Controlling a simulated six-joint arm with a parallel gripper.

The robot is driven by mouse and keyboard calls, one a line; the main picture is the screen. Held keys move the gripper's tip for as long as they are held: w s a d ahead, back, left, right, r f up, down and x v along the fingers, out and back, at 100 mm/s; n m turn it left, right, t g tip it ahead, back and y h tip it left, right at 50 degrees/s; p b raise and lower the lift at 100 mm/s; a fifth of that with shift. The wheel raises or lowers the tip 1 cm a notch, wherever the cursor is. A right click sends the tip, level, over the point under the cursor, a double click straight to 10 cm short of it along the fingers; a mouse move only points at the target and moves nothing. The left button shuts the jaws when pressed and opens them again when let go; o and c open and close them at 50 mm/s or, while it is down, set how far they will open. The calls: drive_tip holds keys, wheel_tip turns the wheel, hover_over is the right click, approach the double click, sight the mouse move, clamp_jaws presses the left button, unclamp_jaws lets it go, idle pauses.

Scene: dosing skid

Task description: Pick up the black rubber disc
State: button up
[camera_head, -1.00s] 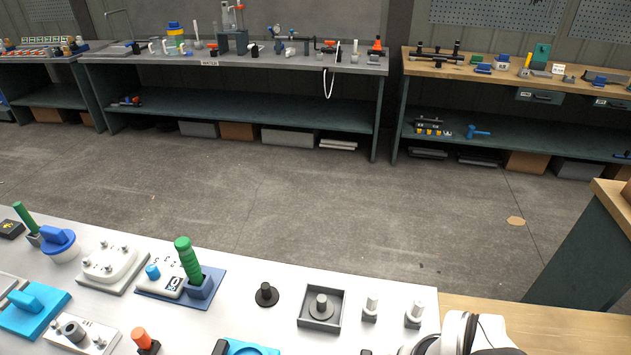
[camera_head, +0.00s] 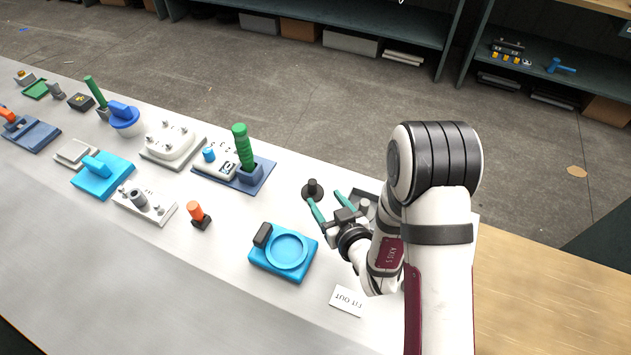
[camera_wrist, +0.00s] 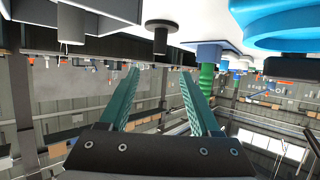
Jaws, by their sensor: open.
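The black rubber disc (camera_head: 312,187) lies flat on the pale bench top, with a short dark knob standing up from its middle. My gripper (camera_head: 323,198) is open and empty, with two teal fingers low over the bench. Its fingertips point at the disc and are close to it, one on each side of the knob's line. In the wrist view, which is upside down, the disc (camera_wrist: 160,23) and its knob hang top centre, beyond the open fingertips (camera_wrist: 158,71). The knob is not between the fingers; a gap shows.
A dark square tray (camera_head: 364,196) stands right of the disc, partly hidden by my arm. A green-handled lever (camera_head: 243,150) on a blue base stands to the left. A blue round-recess holder (camera_head: 284,252) and an orange-topped knob (camera_head: 196,211) are nearer. Bare bench lies between them.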

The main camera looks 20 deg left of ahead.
sight(313, 182)
drive_tip(key=x, duration=1)
drive_tip(key=shift+w+f, duration=0.1)
drive_tip(key=shift+f, duration=0.2)
clamp_jaws()
